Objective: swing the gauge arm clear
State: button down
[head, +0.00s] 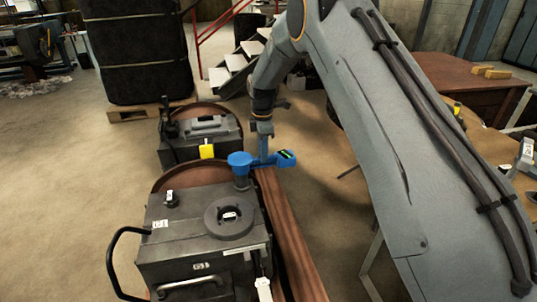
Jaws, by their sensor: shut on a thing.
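The blue gauge arm (264,160) stands at the back right corner of the near dark grey engine block (178,242). Its round blue hub (239,159) sits on a short dark post, and its right end carries a small dark gauge with a green mark (286,155). My gripper (263,136) comes down from above onto the blue arm between the hub and the gauge end. It is shut on the arm, around a blue upright part there. The fingertips are small in this view, and the exact contact is partly hidden.
A round dark ring (231,216) lies on top of the near block. A brown beam (285,240) runs along the right side. A wooden table (450,80) stands at right. Open floor lies at left.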

jog(key=shift+r, duration=0.1)
jog(key=c, duration=1.7)
grip_release()
jog(key=shift+r+b, duration=0.5)
jog(key=shift+r, duration=3.35)
